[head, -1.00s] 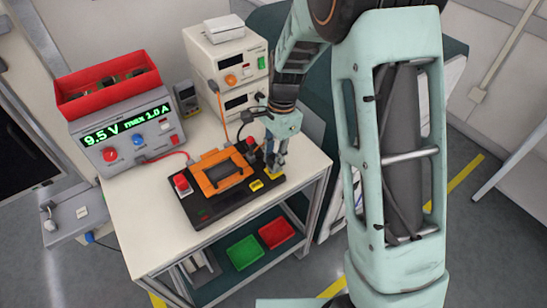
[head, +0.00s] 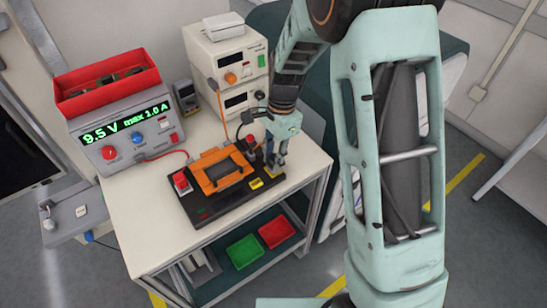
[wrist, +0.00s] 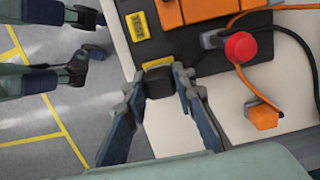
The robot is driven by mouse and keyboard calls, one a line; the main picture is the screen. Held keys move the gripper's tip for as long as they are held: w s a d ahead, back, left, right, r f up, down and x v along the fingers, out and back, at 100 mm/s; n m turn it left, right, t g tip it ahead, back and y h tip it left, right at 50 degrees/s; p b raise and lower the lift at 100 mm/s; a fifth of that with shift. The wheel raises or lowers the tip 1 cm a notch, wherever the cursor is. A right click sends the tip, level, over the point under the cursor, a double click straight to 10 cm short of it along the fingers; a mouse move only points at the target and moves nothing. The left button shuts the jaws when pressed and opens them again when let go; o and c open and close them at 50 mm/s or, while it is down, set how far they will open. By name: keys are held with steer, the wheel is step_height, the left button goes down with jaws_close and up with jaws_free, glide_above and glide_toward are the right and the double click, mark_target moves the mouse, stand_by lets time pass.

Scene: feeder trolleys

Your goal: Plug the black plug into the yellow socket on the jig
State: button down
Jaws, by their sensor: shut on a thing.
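My gripper (wrist: 160,77) is shut on the black plug (wrist: 159,86), with one finger on each side of it. The plug's far end is at the yellow socket (wrist: 157,62) on the edge of the black jig (wrist: 198,48). The plug hides part of the socket, and I cannot tell how deep it sits. In the head view my gripper (head: 276,164) points down at the right end of the jig (head: 215,212). The yellow socket (head: 278,172) shows there beside the fingertips. The plug is too small to make out in that view.
An orange clamp (head: 222,171) and a red button (wrist: 241,47) are on the jig. An orange plug (wrist: 262,117) with a cable lies on the white table right of my gripper. A power supply (head: 127,137) and stacked instruments (head: 226,62) stand behind. The table's front strip is clear.

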steer(key=shift+f, duration=0.15)
steer(key=c, duration=1.5)
jaws_free()
steer(key=shift+c, duration=0.2)
step_height(320, 180, up, 12)
steer(key=d, duration=0.1)
steer(key=shift+w, duration=0.4)
steer(key=shift+d, duration=0.1)
